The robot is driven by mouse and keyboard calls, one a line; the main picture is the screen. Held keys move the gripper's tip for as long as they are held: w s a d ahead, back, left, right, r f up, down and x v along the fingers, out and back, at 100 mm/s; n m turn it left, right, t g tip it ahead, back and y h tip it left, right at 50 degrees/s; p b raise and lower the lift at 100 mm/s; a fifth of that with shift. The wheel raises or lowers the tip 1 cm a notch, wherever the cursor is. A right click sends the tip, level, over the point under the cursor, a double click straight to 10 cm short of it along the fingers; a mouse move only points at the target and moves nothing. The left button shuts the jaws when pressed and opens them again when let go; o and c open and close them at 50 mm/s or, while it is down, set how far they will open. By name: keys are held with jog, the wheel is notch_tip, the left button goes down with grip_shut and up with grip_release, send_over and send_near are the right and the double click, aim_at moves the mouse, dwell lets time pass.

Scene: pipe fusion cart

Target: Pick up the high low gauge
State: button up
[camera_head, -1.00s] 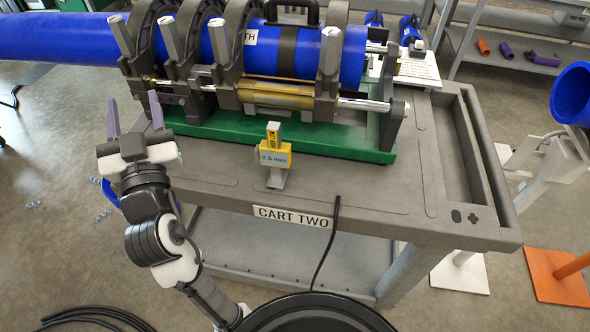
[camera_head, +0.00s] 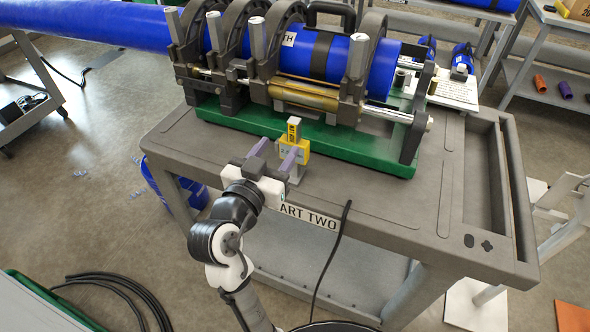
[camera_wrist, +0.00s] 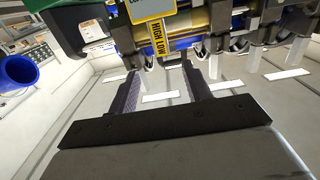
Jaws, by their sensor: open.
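The high low gauge (camera_head: 302,152) is a small yellow and grey tool standing upright near the front edge of the cart top. In the wrist view its yellow "HIGH LOW" label (camera_wrist: 158,42) shows at the top, beyond the fingers. My gripper (camera_head: 273,153) is open, with its two purple-grey fingers apart and pointing at the gauge from the front left. The right finger overlaps part of the gauge in the head view. In the wrist view the space between the fingers (camera_wrist: 168,92) looks empty. I cannot tell whether a finger touches the gauge.
The grey cart (camera_head: 385,210) carries a green-based fusion machine (camera_head: 345,143) clamping a blue pipe (camera_head: 90,28), right behind the gauge. A black cable (camera_head: 335,238) hangs over the front edge. The cart top to the right is clear.

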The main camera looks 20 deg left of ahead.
aim_at(297, 120)
jog(key=w+b, duration=0.3)
jog(key=w, duration=0.3)
jog(key=shift+d+r+b, duration=0.1)
jog(key=shift+d+b, duration=0.05)
jog(key=shift+b, duration=0.2)
jog(key=shift+w+f+p, duration=0.2)
jog(key=shift+w+p, duration=1)
jog(key=shift+w, duration=1.75)
jog(key=shift+c, duration=0.3)
grip_shut()
